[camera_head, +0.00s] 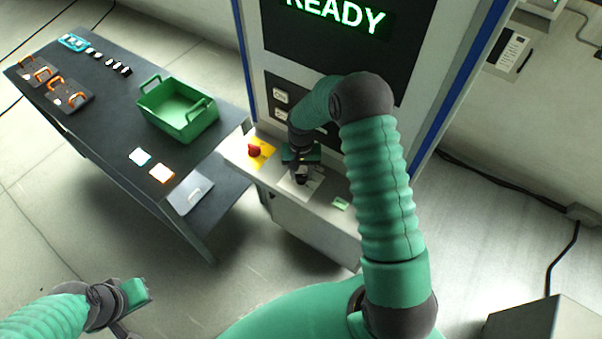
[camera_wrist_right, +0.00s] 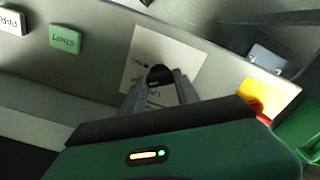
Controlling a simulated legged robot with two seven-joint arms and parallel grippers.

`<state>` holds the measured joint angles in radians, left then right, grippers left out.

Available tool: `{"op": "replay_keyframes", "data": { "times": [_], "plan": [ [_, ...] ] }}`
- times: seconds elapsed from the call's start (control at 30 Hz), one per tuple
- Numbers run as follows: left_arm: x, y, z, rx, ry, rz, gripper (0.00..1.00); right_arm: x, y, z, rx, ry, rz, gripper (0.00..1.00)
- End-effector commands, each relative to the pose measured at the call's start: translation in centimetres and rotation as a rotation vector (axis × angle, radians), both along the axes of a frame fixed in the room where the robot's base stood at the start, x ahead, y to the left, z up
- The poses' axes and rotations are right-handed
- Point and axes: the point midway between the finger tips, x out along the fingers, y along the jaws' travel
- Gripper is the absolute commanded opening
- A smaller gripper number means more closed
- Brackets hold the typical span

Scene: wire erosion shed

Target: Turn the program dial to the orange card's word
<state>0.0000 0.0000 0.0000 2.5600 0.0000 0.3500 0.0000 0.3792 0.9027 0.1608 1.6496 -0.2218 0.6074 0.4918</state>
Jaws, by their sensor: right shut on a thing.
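The program dial (camera_wrist_right: 160,74) shows in the right wrist view as a dark knob on a white plate (camera_wrist_right: 135,62) with small printed words, partly hidden by my fingers. My right gripper (camera_wrist_right: 159,90) is shut on the dial. In the head view my right gripper (camera_head: 301,178) is over the console's plate (camera_head: 291,188) and hides the dial. The orange-edged card (camera_head: 162,173) lies flat at the table's near edge, its word too small to read. My left gripper (camera_head: 136,294) is low at the left, away from everything; its fingers are unclear.
A blue-edged card (camera_head: 140,157) lies near the orange one. A green crate (camera_head: 180,128) and orange-handled items (camera_head: 62,96) are on the dark table. A red emergency button (camera_head: 255,150) on yellow stands left of my right gripper. The screen reads READY.

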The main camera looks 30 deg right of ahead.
Motion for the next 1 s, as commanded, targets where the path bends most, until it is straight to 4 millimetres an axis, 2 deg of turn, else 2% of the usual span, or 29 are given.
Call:
{"op": "replay_keyframes", "data": {
  "times": [0.4,0.7,1.0],
  "plan": [
    [0.0,0.0,-1.9,0.000,0.000,0.000,0.00,0.2,0.0,-0.1,-0.002,-0.005,-0.344,0.00],
    [0.0,0.0,-2.5,0.000,0.000,0.000,0.00,0.2,0.0,0.0,-0.002,-0.004,-0.588,0.00],
    [0.0,0.0,-2.6,0.000,0.000,0.000,0.00,0.2,0.0,0.1,0.000,-0.005,-0.736,0.00]
  ]
}}
